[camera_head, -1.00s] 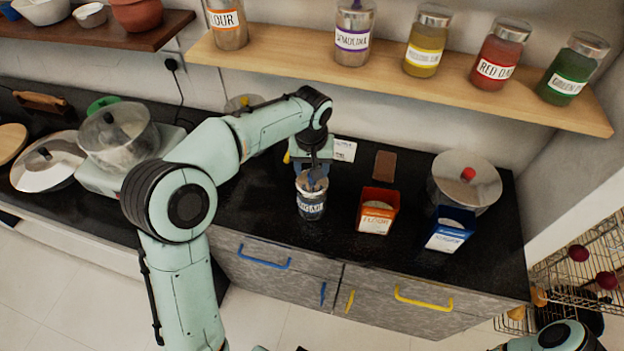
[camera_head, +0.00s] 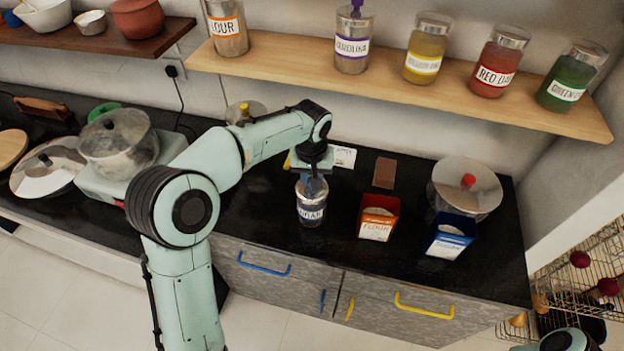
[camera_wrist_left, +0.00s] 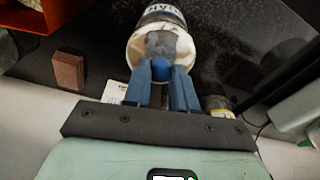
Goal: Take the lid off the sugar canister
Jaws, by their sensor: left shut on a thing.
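The sugar canister (camera_head: 311,210) is a clear jar with a white label, upright on the black counter near its front edge. Its silver lid (camera_wrist_left: 145,45) has a blue knob (camera_wrist_left: 161,69), seen in the left wrist view. My left gripper (camera_head: 313,182) is directly above the canister, with its blue fingers (camera_wrist_left: 160,78) shut on the knob. The lid is at the canister's top; I cannot tell whether there is a gap under it. The fingers partly hide the lid in the head view. Only a piece of my right arm shows at the bottom right.
An orange-red flour box (camera_head: 378,217) and a blue box (camera_head: 450,235) stand right of the canister. A steel pot with a red knob (camera_head: 468,181) is behind the blue box. A brown block (camera_head: 384,172) lies further back. A wooden shelf (camera_head: 400,88) with jars hangs above.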

